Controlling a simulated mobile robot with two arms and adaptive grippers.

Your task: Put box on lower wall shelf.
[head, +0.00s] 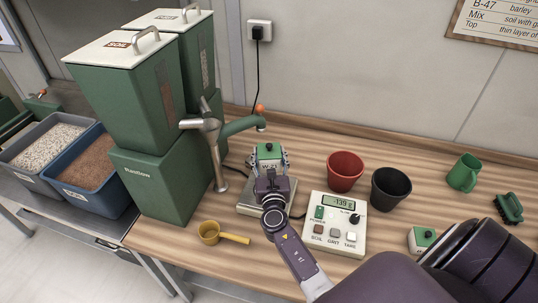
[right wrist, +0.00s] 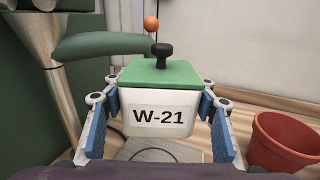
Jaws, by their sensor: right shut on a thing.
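A white box with a green lid, a black knob and a "W-21" label (right wrist: 160,115) sits between the blue-padded fingers of my right gripper (right wrist: 160,125). In the head view the box (head: 268,152) is over the weighing plate (head: 250,209), beyond my right gripper (head: 270,168). The gripper is shut on its sides. I cannot tell whether the box touches the plate. No wall shelf is in view. My left gripper is not in view.
A scale readout (head: 334,225), red pot (head: 345,171) and black pot (head: 390,188) stand right of the plate. Another green-lidded box (head: 422,240) is near my arm. A tap (head: 213,150) and green bins (head: 160,185) stand left. A yellow scoop (head: 222,235) lies in front.

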